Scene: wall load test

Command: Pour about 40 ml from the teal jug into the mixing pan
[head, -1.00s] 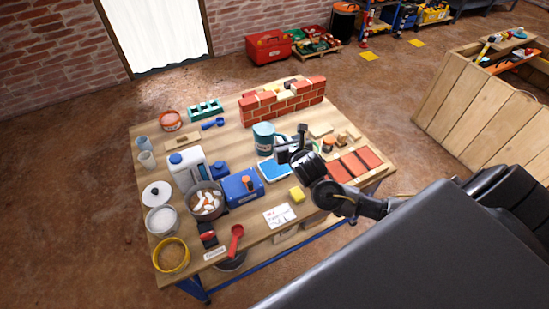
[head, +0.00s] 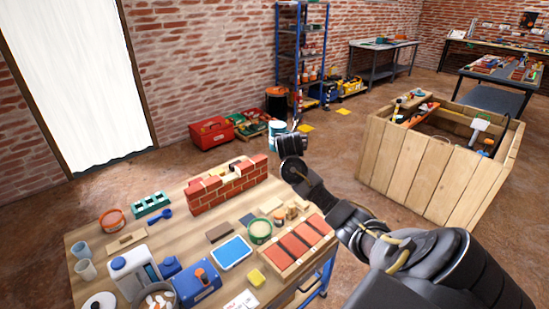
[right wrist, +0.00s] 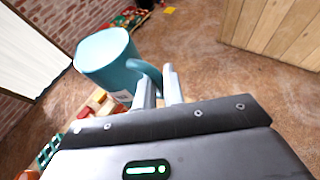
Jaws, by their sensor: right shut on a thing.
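The teal jug (head: 277,133) is off the table, raised in the air beyond the brick wall's right end in the head view. My right gripper (head: 284,147) is at the jug; my wrist hides part of it. In the right wrist view the jug (right wrist: 108,58) looks nearly upright, and my right gripper (right wrist: 160,85) is shut on its handle (right wrist: 147,72). Its contents cannot be seen. A grey pan (head: 176,291) with pale and brown chunks, which looks like the mixing pan, is cut off by the head view's bottom edge. My left gripper is not in view.
The table holds a small brick wall (head: 228,183), a tray of red bricks (head: 297,246), a green-rimmed tub (head: 260,231), a blue-lidded white jug (head: 134,272) and a blue box (head: 197,284). A wooden crate (head: 430,155) stands at right. Bare floor separates it from the table.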

